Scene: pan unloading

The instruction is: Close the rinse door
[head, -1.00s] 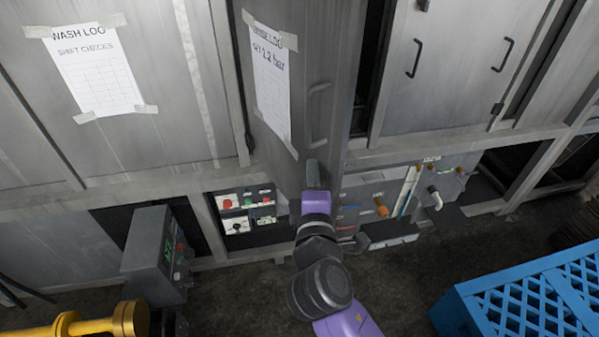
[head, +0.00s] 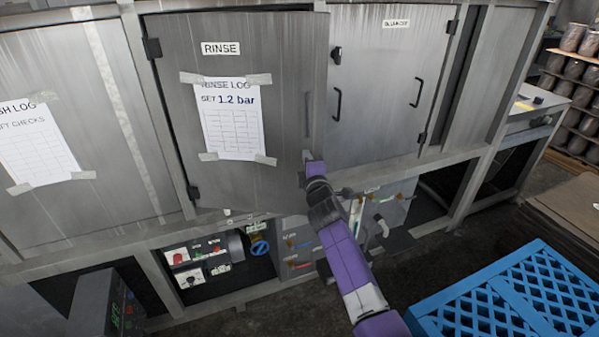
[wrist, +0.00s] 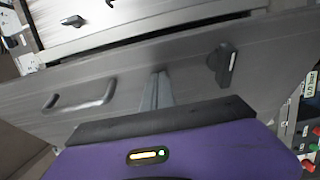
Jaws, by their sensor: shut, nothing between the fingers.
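The rinse door (head: 255,60) is a grey metal panel hinged on its left, with a RINSE label and a taped rinse log (head: 232,118). It stands slightly ajar; its right edge sticks out over the neighbouring door's frame. Its handle (head: 307,112) is near that edge. My gripper (head: 308,158) is shut and empty, its fingertips at the door's lower right, below the handle. In the wrist view the fingers (wrist: 157,92) point at the door face and seem to touch it, between the handle (wrist: 80,103) and a black fitting (wrist: 226,62). A dark gap shows beyond the door's edge.
To the right is a closed neighbouring door (head: 385,85) with its own handle. Below are a control panel (head: 195,265) with buttons, and pipes and valves (head: 380,225). A blue crate (head: 500,300) stands at lower right. A grey box (head: 100,305) is at lower left.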

